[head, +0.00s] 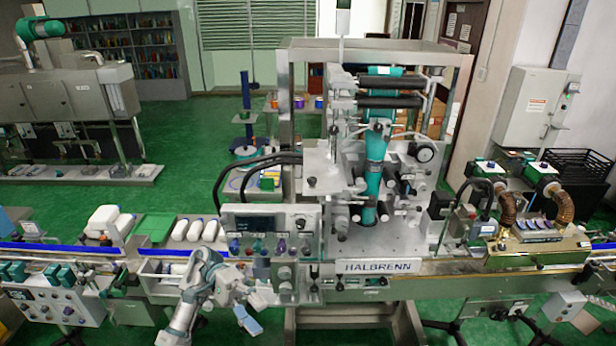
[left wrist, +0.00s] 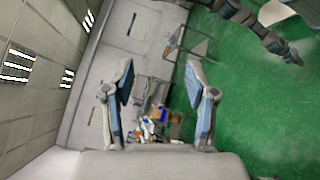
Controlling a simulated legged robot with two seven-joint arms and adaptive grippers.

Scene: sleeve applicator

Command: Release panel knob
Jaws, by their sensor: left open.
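The control panel (head: 270,218) stands left of the HALBRENN machine, with a dark display and a row of small coloured knobs (head: 281,247) below it. More round knobs (head: 284,272) sit lower on the panel's right side. I cannot tell which one is the panel knob. My left gripper (head: 248,303) is below and left of these knobs, apart from them. In the left wrist view, the left gripper (left wrist: 164,100) has its two blue-padded fingers spread with nothing between them. No panel knob shows in that view. My right gripper is not seen in the head view.
The conveyor (head: 70,248) runs left of the machine, with white bottles (head: 188,230) and a green tray (head: 154,228) behind it. The HALBRENN machine (head: 380,267) fills the middle. A unit with copper-coloured hoses (head: 565,205) stands right. Green floor (head: 235,331) is open below my left gripper.

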